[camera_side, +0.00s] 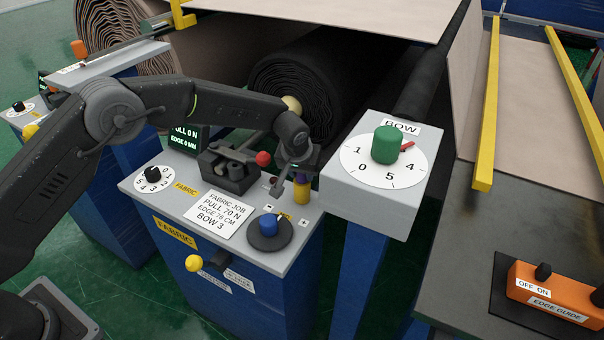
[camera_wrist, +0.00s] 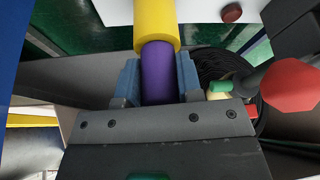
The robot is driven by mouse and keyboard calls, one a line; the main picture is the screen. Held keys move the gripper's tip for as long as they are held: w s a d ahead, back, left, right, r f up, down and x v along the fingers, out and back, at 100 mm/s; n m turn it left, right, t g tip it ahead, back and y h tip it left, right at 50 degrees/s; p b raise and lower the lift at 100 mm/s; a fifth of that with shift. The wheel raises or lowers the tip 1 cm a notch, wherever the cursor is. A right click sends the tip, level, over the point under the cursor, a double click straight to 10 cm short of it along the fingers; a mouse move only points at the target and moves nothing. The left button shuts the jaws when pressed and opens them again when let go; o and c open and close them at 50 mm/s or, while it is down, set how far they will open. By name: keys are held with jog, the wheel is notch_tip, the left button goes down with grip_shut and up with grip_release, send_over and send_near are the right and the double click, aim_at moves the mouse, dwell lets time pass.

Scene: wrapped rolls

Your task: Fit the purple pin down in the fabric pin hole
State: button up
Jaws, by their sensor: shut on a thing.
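My gripper (camera_wrist: 157,88) is shut on the purple pin (camera_wrist: 158,66), with one blue-grey finger on each side of it. A wider yellow cylinder (camera_wrist: 156,24) is at the pin's far end in the wrist view. In the side view the yellow cylinder (camera_side: 302,194) is upright below the purple part, over the grey top of the fabric console. I cannot tell whether it is part of the pin or a separate socket. My gripper (camera_side: 291,178) partly covers the pin there. The fabric pin hole itself cannot be made out.
A blue knob (camera_side: 268,225) on a dark disc is in front of the pin. A dark clamp block (camera_side: 229,168) with a red ball knob (camera_side: 263,158) stands to its left. The raised BOW dial box (camera_side: 375,190) is close on the right. A dark fabric roll (camera_side: 325,80) lies behind.

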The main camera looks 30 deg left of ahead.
jog(key=shift+c, duration=1.4)
jog(key=shift+r, duration=0.15)
notch_tip(320, 180, up, 19)
jog(key=s+a, duration=0.2)
jog(key=a, duration=0.6)
jog(key=s+a, duration=0.3)
jog(key=a, duration=0.6)
jog(key=shift+f, duration=2.6)
